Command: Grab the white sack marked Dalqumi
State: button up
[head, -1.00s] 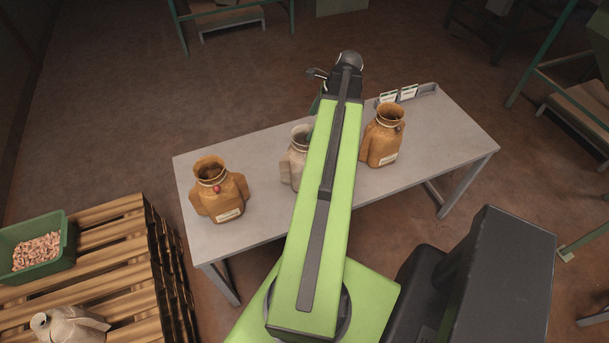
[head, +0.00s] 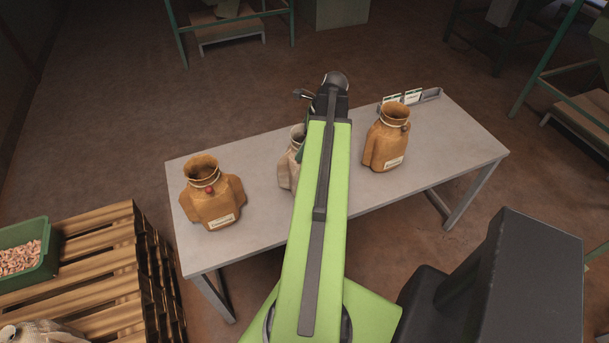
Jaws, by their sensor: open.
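A white sack (head: 286,171) with a tied neck stands upright on the grey table, between two brown sacks. My green arm covers its right side, and no label shows on it. A second pale sack (head: 38,334) lies on the wooden pallet at the bottom left, cut by the frame edge, with no readable mark. I cannot tell which one is marked Dalqumi. My arm reaches over the table past the white sack on the table.
A brown sack (head: 212,203) stands at the table's left, another (head: 386,143) right of my arm. The grey table (head: 440,160) has a low card rack (head: 412,98) at its back. A green crate of nuts (head: 40,272) sits on the pallet (head: 100,290). The table's right end is clear.

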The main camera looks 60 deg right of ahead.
jog(key=c, duration=1.7)
jog(key=shift+r, duration=0.1)
